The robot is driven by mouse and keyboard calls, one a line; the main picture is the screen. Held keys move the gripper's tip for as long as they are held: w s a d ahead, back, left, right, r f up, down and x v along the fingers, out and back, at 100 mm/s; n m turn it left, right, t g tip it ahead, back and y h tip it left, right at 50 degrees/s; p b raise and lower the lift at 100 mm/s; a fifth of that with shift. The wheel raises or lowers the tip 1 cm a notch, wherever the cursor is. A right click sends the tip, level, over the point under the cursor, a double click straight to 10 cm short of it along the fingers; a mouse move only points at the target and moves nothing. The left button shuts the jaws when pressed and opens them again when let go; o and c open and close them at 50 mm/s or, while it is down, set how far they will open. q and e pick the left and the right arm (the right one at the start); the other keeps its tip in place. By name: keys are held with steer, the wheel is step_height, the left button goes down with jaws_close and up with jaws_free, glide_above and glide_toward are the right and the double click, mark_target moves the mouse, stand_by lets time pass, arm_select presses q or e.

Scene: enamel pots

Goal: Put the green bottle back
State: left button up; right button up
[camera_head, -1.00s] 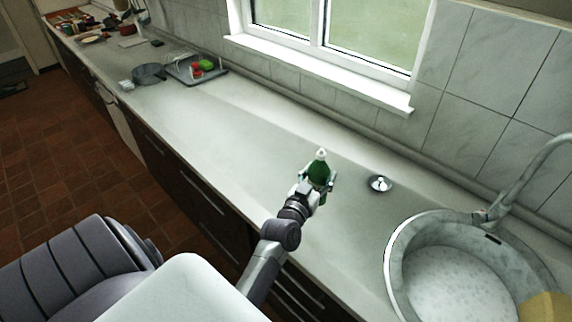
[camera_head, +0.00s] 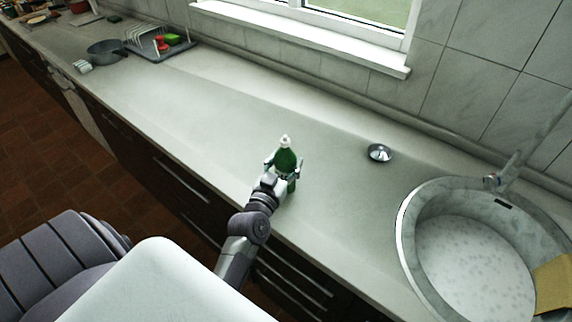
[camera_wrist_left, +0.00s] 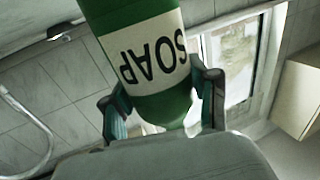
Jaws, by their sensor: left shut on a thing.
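The green bottle (camera_head: 286,160) has a white cap and is upright above or on the counter in the head view; I cannot tell whether its base touches the counter. My left gripper (camera_head: 284,170) is shut on it, with a finger on each side. In the left wrist view the green bottle (camera_wrist_left: 150,60) appears upside down with a white label reading SOAP, between the fingers of my left gripper (camera_wrist_left: 165,105). My right gripper is not in view.
A round sink (camera_head: 470,262) with a faucet (camera_head: 500,178) is at the right. A small metal stopper-like object (camera_head: 379,152) lies on the counter (camera_head: 215,120) left of the sink. A dish rack (camera_head: 160,45) and a dark pan (camera_head: 106,51) stand far left. The counter between is clear.

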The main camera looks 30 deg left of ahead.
arm_select(q)
steer(key=shift+s+d+r, duration=0.1)
steer(key=shift+s, duration=0.1)
steer(key=o, duration=1.4)
steer(key=shift+f, duration=0.2)
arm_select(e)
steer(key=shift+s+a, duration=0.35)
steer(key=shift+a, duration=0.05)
arm_select(q)
steer(key=shift+r, duration=0.2)
steer(key=b+v, duration=0.2)
steer(key=v, duration=1)
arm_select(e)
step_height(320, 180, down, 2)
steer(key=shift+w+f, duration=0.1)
